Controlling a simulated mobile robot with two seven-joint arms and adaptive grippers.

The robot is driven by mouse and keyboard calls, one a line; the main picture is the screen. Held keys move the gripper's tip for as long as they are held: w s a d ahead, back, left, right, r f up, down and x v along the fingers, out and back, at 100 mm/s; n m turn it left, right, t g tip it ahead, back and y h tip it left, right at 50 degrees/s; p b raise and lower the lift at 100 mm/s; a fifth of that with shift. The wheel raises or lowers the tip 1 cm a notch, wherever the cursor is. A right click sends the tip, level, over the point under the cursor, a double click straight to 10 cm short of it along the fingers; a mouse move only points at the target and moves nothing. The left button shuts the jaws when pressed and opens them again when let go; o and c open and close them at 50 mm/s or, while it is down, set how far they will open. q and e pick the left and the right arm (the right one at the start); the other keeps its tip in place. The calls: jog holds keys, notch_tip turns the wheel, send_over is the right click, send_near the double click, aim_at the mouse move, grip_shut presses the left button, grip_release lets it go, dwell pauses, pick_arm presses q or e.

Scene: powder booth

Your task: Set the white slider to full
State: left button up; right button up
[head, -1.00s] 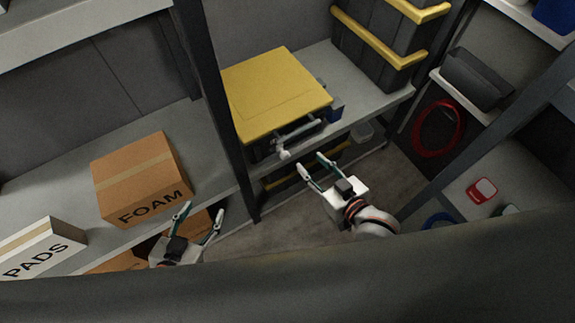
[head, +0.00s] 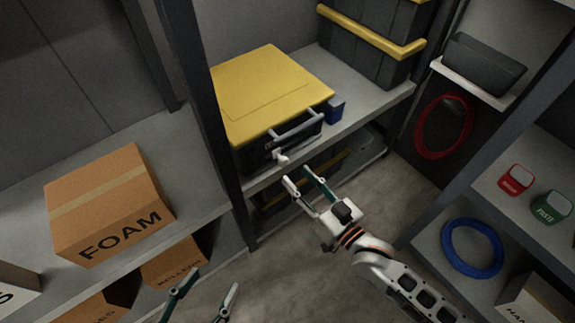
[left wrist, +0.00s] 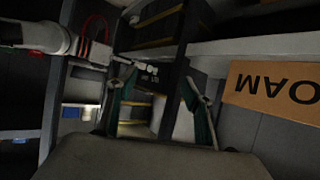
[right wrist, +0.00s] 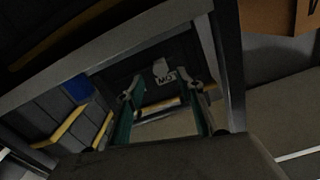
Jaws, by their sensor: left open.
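The white slider (head: 281,158) sticks out from the dark front face of a yellow-topped unit (head: 270,88) on the middle shelf. How far the slider is set cannot be read. My right gripper (head: 298,177) is open and empty, a little below and in front of the slider, apart from it. My left gripper (head: 212,282) is open and empty at the bottom edge, lower left of the unit.
A grey handle bar (head: 298,124) crosses the unit's front above the slider. A dark post (head: 217,130) stands left of it. A FOAM box (head: 110,205) sits on the left shelf. A blue block (head: 336,110) is right of the unit. The floor before the shelf is open.

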aim_at(286, 164)
jog(key=b+x, duration=0.1)
jog(key=x, duration=0.5)
jog(key=shift+a+f, duration=0.1)
jog(key=shift+f, duration=0.05)
jog(key=shift+w+a+b, duration=0.3)
jog(key=shift+w+a, duration=0.05)
jog(key=shift+w, duration=0.15)
pick_arm(q)
jog(key=shift+d+r+n+h, duration=0.15)
jog(key=shift+d+n+h, duration=0.15)
jog(key=shift+d+n, duration=0.45)
jog(key=shift+d, duration=0.15)
pick_arm(e)
jog(key=shift+d, duration=0.1)
grip_shut()
